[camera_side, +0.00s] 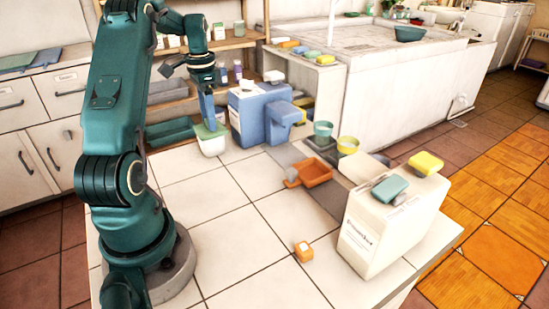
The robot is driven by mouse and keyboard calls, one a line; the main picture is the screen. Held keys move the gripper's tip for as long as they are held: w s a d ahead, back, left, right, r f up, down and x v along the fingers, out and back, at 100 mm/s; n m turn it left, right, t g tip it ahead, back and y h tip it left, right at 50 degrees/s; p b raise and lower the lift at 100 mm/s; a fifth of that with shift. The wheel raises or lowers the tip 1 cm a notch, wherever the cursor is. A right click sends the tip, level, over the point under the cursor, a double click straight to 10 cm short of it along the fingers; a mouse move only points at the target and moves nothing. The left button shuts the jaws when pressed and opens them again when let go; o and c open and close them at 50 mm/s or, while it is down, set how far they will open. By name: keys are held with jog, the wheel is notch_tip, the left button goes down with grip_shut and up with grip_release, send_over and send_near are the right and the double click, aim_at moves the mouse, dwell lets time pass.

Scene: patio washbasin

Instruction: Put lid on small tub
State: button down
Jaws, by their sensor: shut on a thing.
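A small white tub (212,146) stands upright on the white tiled counter, left of a large blue container. A light green lid (204,131) is at the top of the tub, over its opening. My gripper (210,124) points down from above and is shut on the lid. The lid looks slightly tilted. I cannot tell from this view whether its rim sits evenly on the tub all round. The fingertips are small here and partly blend with the lid.
The blue container (258,112) stands close on the right. An orange scoop-like tray (312,173), a small orange block (303,251) and a large cream container (385,228) with sponges on top stand farther right. Green and yellow cups (323,129) are behind. The middle tiles are clear.

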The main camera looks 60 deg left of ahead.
dwell(0.3)
jog(key=shift+c, duration=1.3)
grip_release()
jog(key=shift+o, duration=1.3)
jog(key=shift+r, duration=3.5)
